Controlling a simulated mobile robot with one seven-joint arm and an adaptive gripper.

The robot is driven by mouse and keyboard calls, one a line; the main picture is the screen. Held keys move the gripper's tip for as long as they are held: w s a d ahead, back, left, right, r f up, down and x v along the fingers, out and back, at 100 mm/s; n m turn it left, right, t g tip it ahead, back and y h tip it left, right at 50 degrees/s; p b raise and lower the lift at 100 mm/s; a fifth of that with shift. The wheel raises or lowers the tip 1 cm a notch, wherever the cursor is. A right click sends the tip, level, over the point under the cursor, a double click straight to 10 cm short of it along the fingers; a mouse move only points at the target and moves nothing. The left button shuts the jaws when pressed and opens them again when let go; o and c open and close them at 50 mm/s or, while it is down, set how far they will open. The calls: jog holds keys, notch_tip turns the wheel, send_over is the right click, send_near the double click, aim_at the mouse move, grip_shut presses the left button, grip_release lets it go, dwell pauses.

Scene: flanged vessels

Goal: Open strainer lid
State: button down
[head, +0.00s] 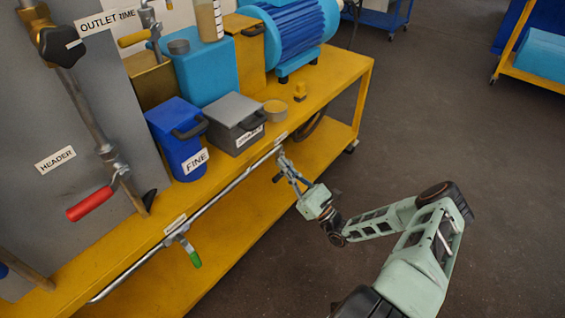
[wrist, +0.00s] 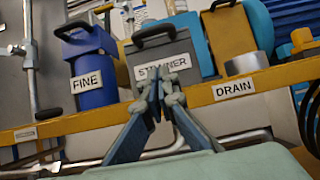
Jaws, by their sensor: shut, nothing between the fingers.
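The strainer (head: 240,134) is a grey box with a label on its front, on the yellow bench. Its grey lid (head: 227,106) lies flat on top and looks closed, with a dark handle (head: 250,121) at the front. In the wrist view the strainer's label (wrist: 162,66) is partly hidden by my fingers, and its handle (wrist: 154,29) shows above. My gripper (head: 281,157) is shut and empty, in front of the bench edge, below and right of the strainer. In the wrist view my gripper (wrist: 160,92) points towards the strainer's front, apart from the handle.
A blue box labelled FINE (head: 178,140) stands left of the strainer. A pipe (head: 218,197) with a green-handled valve (head: 195,259) runs along the bench front.

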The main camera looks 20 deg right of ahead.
jog(key=w+a+r, duration=0.4)
jog(key=w+r, duration=0.1)
jog(key=r, duration=0.3)
jog(key=shift+w+b, duration=0.25)
jog(key=shift+b, duration=0.05)
jog(key=shift+r, duration=0.1)
jog(key=shift+s+r+p, duration=0.1)
jog(key=shift+r+p, duration=0.4)
jog(key=shift+p, duration=0.5)
jog(key=shift+r+g+p, duration=0.15)
jog(key=shift+g+p, duration=0.15)
